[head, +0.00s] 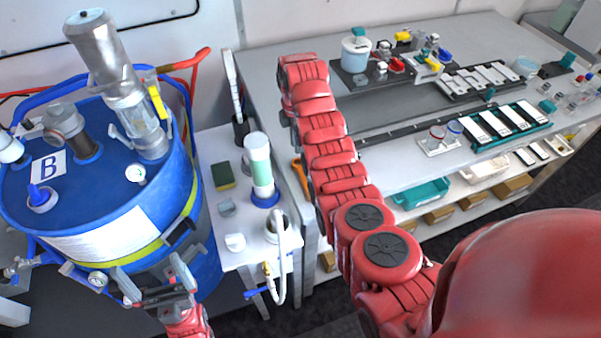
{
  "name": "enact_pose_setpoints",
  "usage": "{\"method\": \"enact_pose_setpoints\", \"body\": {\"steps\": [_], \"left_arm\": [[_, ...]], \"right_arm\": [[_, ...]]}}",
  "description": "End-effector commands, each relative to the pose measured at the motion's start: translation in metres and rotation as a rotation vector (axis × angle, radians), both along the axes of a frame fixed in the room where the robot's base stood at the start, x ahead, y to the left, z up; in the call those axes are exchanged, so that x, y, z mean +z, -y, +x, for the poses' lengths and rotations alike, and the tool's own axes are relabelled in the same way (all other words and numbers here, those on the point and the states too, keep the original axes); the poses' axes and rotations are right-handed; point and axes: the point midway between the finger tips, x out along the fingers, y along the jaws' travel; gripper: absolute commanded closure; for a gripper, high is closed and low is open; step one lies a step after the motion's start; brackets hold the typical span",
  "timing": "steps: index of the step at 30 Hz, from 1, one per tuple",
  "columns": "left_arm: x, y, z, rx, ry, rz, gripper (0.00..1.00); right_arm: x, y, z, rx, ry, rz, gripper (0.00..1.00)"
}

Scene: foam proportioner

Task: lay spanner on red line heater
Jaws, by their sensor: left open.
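My left gripper (156,278) is at the lower left, in front of the lower side of the blue drum (185,205). I cannot make out a spanner for certain. An orange item (300,176), partly hidden by my right arm, shows at the bench's left side; I cannot tell what it is. No red line heater can be clearly identified.
The drum carries a pump (128,95), gauges and fittings. A white side table (215,165) holds a sponge (223,176) and a clear-and-green cylinder (260,165). A hose with a valve (280,265) hangs at its front. The grey bench (470,38) holds trays and small parts.

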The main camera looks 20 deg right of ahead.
Motion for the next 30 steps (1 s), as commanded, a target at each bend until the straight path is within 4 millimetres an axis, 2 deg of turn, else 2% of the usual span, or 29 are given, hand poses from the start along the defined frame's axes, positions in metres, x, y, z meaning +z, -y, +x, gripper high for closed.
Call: {"method": "enact_pose_setpoints", "body": {"steps": [5, 11, 18, 28, 30], "left_arm": [[0.009, 0.0, 0.0, 0.0, 0.0, 0.0, 0.0], [0.033, 0.0, 0.0, 0.0, 0.0, 0.0, 0.0], [0.035, 0.0, 0.0, 0.0, 0.0, 0.0, 0.0], [0.035, 0.0, 0.0, 0.0, 0.0, 0.0, 0.0], [0.035, 0.0, 0.0, 0.0, 0.0, 0.0, 0.0]], "right_arm": [[-0.007, 0.0, 0.0, -0.001, 0.0, -0.001, 0.77], [-0.03, -0.002, -0.002, -0.001, -0.005, -0.001, 0.77], [-0.054, -0.001, 0.0, -0.002, 0.0, 0.0, 0.77], [-0.057, -0.001, 0.0, -0.001, 0.003, -0.001, 0.77], [-0.057, -0.001, 0.0, -0.001, 0.003, -0.001, 0.9]]}}
